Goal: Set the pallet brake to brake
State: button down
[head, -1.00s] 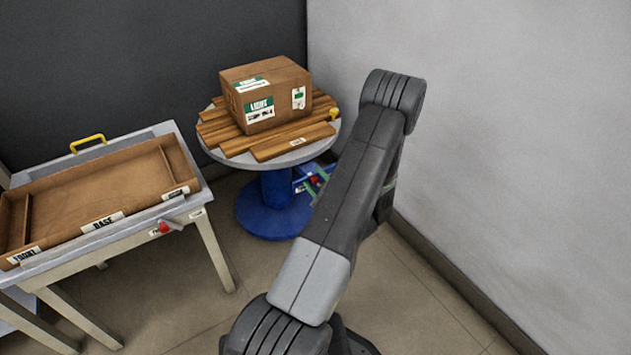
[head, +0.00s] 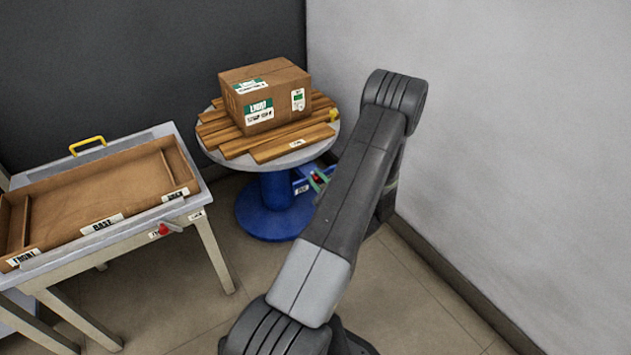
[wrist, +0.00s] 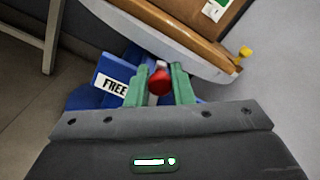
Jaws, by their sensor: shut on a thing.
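The pallet brake is a lever with a red knob (wrist: 160,80) on a blue housing (wrist: 112,66) under the round pallet turntable (head: 215,152). In the wrist view a white label reading FREE (wrist: 112,85) is on the blue part left of the knob. No BRAKE label shows. My gripper (wrist: 158,88) has green fingers, one on each side of the red knob, and is shut on it. In the head view the knob (head: 317,178) shows small beside my arm, which hides part of the housing. I cannot tell the lever's exact setting.
A carton (head: 275,85) sits on wooden slats on the turntable, close above my gripper. A yellow knob (head: 333,114) is at the turntable's rim. A table with a brown tray (head: 95,205) and a red-knobbed lever (head: 164,230) stands at left. Walls are behind and right.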

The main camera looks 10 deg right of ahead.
jog(key=shift+w+d+f+m+p, duration=0.15)
jog(key=shift+w+d+m, duration=0.15)
jog(key=shift+d+m, duration=1.05)
jog(key=shift+w+d+f+m+p, duration=0.2)
jog(key=shift+w+d+m, duration=0.2)
jog(key=shift+m, duration=1.7)
jog(key=shift+w+d+f+m+p, duration=0.2)
jog(key=shift+d+m, duration=0.7)
jog(key=shift+m, duration=0.85)
jog(key=c, duration=1.3)
grip_release()
jog(key=shift+d, duration=0.1)
jog(key=shift+o, duration=0.2)
jog(key=p+v, duration=0.2)
jog(key=v, duration=1.1)
jog(key=shift+s, duration=0.35)
